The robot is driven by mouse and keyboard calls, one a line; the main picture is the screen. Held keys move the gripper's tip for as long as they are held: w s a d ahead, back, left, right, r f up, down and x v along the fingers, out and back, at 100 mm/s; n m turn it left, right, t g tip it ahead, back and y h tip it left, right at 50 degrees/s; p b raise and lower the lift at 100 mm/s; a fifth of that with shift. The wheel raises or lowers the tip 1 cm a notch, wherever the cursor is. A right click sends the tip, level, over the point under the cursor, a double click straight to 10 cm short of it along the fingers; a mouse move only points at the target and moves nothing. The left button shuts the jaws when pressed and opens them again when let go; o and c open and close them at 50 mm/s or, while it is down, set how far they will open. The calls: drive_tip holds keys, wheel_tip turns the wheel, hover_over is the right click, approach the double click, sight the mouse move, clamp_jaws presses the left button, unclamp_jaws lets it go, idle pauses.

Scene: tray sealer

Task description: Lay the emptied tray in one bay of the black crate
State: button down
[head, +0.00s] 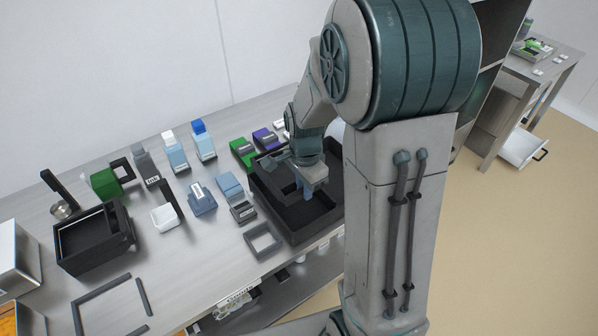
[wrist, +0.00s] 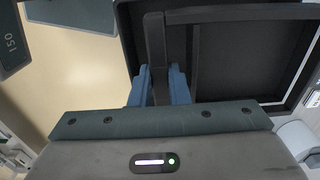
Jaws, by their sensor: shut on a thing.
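The black crate (head: 312,228) stands at the right end of the steel counter, with open dark bays. My gripper (head: 309,194) points down inside the crate's outline. In the wrist view, my gripper's blue fingers (wrist: 160,82) are shut on a dark grey bar, which looks like the rim of the tray (wrist: 154,38). The tray's far rim runs to the right along the top of that view. The crate's black wall (wrist: 125,35) shows around it. The dark tray is hard to tell from the crate, and I cannot tell whether it touches the crate floor.
Green (head: 242,150) and purple (head: 265,138) blocks stand behind the crate. Blue and white bottles (head: 203,141) and a black machine (head: 95,238) are further left. The counter's front edge is close to the crate.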

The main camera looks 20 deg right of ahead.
drive_tip(key=shift+s+f+b, duration=0.1)
drive_tip(key=shift+f+b, duration=0.4)
drive_tip(key=shift+f, duration=0.05)
wheel_tip(320, 180, down, 8)
drive_tip(key=b, duration=0.6)
drive_tip(key=shift+f, duration=0.1)
idle(0.7)
drive_tip(key=c, duration=1.3)
unclamp_jaws()
drive_tip(key=c, duration=0.3)
